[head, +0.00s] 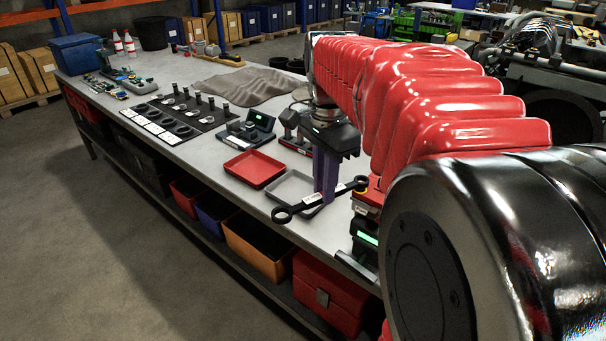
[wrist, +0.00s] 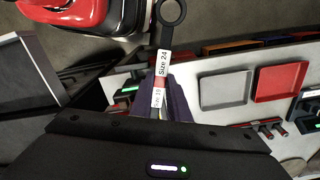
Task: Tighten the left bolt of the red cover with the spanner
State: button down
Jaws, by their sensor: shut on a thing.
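My gripper (head: 326,196) has purple fingers that point down and are shut on a dark spanner (head: 312,203). The spanner lies roughly level, across the front of the grey tray in the head view, and seems to be above the bench. One ring end points to the left; the other end, with a yellow mark, is at the right. In the wrist view the spanner (wrist: 164,42) runs up from between the fingers (wrist: 180,100), with a white "Size 24" label and a ring at the top. I cannot make out the red cover or its left bolt in either view.
The long bench (head: 205,158) carries a red tray (head: 254,168), a grey tray (head: 285,186), a black panel of parts (head: 180,115) and a grey cloth (head: 243,86). Bins fill the shelf below. A dark engine (head: 540,62) shows at the far right, partly behind my arm.

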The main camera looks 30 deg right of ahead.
jog(key=s+n, duration=0.2)
jog(key=shift+s+d+n, duration=0.1)
jog(key=shift+d+n, duration=0.05)
jog(key=shift+n, duration=0.15)
dwell(0.3)
jog(key=shift+s, duration=0.1)
jog(key=s+n, duration=0.2)
jog(key=shift+d+n, duration=0.3)
jog(key=shift+d, duration=0.1)
dwell(0.3)
jog(key=s+d+n, duration=0.1)
jog(key=s+n, duration=0.1)
jog(key=shift+d+n, duration=0.1)
jog(key=shift+n, duration=0.2)
